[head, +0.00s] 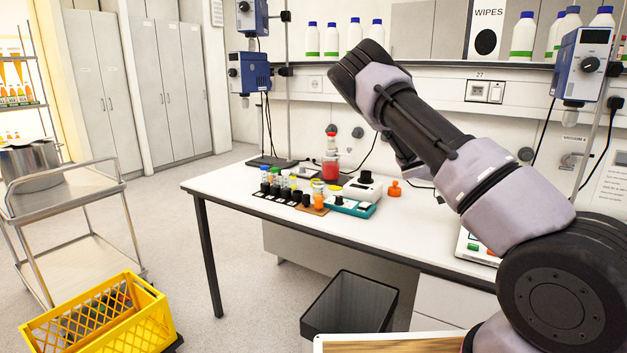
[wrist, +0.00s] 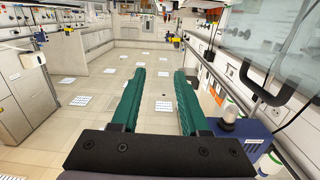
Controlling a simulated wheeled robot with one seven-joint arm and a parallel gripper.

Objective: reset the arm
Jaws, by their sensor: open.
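My arm (head: 425,122) rises from the lower right of the head view, folded up in front of the lab bench. My gripper (wrist: 161,102) shows in the wrist view with two green fingers spread apart and nothing between them. It is held up in the air and looks out over the tiled floor. In the head view the fingers are hidden behind the arm or too hard to make out.
The white bench (head: 245,191) carries small vials, a jar with red liquid (head: 331,168) and an orange bottle (head: 394,188). A yellow crate (head: 105,315), a steel trolley (head: 60,195) and a dark bin (head: 350,302) stand around it. Blue mixers (head: 580,65) hang close to the arm's right.

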